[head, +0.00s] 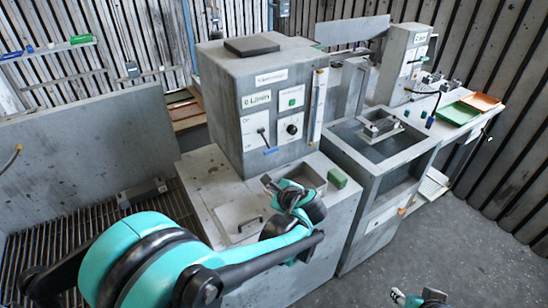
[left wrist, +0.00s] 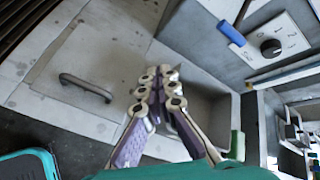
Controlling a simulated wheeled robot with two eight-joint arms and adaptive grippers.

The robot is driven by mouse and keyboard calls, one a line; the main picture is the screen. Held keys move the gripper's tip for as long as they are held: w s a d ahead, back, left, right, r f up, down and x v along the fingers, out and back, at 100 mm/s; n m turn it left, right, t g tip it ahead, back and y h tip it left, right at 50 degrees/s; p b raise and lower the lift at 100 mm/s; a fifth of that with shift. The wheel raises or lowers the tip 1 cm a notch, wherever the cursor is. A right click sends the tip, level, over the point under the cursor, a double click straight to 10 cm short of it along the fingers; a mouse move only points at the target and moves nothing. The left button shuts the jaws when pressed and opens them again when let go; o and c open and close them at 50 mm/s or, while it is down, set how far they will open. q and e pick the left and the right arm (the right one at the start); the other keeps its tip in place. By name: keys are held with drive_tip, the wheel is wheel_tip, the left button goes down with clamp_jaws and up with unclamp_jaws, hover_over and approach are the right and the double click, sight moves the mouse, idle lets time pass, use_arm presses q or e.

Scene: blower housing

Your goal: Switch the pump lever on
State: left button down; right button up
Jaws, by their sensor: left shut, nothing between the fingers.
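The pump lever (head: 264,137) is a dark rod with a blue grip on the white plate at the left of the grey housing's front panel. It hangs down, its blue grip at the plate's lower end, away from the "On" label near the top. In the left wrist view its blue grip (left wrist: 231,33) is at the upper right. My left gripper (head: 268,183) is shut and empty over the open bin below the panel, apart from the lever; its closed fingers (left wrist: 156,82) fill the wrist view's middle. A small part of my right gripper (head: 400,297) shows at the bottom edge; its fingers are unclear.
A black knob (head: 292,129) and a green button (head: 292,102) sit right of the lever. A lid with a dark handle (head: 250,224) lies left of the bin (head: 312,176). A green block (head: 337,177) stands at the bin's right. Open floor lies at lower right.

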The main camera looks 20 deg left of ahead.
sight(266, 141)
use_arm(q)
drive_tip(key=w+d+f+m+t+y+p, duration=0.1)
drive_tip(key=w+d+f+m+t+y, duration=0.1)
drive_tip(key=w+m, duration=0.5)
drive_tip(key=shift+w+d+m+t+y, duration=0.35)
drive_tip(key=shift+d+m+y, duration=0.5)
drive_tip(key=shift+y, duration=0.45)
drive_tip(key=b+x, duration=0.2)
drive_tip(key=x, duration=0.8)
drive_tip(key=r, duration=0.3)
drive_tip(key=shift+s+d+r, duration=0.25)
drive_tip(key=shift+r, duration=0.15)
